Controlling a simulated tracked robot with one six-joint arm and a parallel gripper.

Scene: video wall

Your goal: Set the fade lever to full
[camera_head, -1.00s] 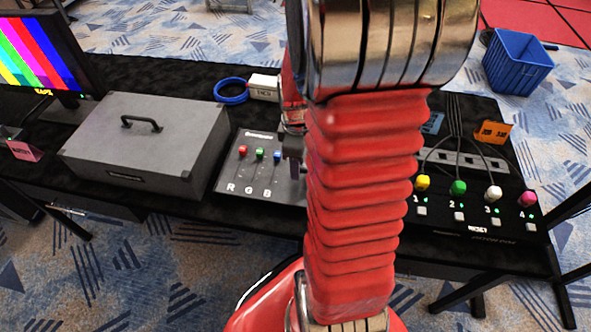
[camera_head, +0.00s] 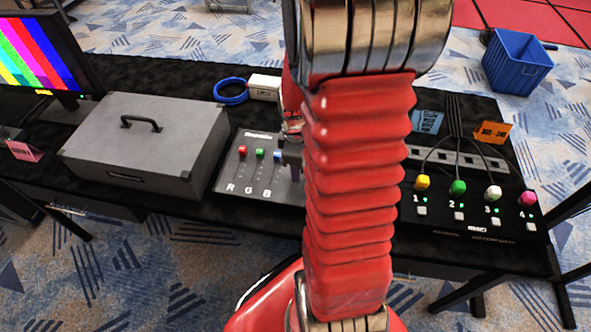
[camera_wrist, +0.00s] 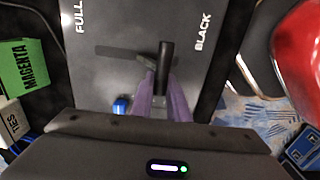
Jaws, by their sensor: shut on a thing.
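The fade lever (camera_wrist: 166,58) is a black handle in a slot on the dark grey panel (camera_wrist: 110,85). In the wrist view FULL is printed on the left and BLACK on the right. The lever stands right of the slot's middle, toward BLACK, with slot showing on its FULL side. My gripper (camera_wrist: 164,84), with purple-looking fingers, is shut on the lever. In the head view the panel (camera_head: 228,188) carries red, green and blue R, G, B sliders; my arm hides its right part and most of my gripper (camera_head: 291,150).
A grey case (camera_head: 150,135) stands left of the panel. A box with colored knobs (camera_head: 470,215) and cables is on the right. A blue cable coil (camera_head: 231,90) lies behind. In the wrist view a green MAGENTA card (camera_wrist: 22,68) lies beside the panel.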

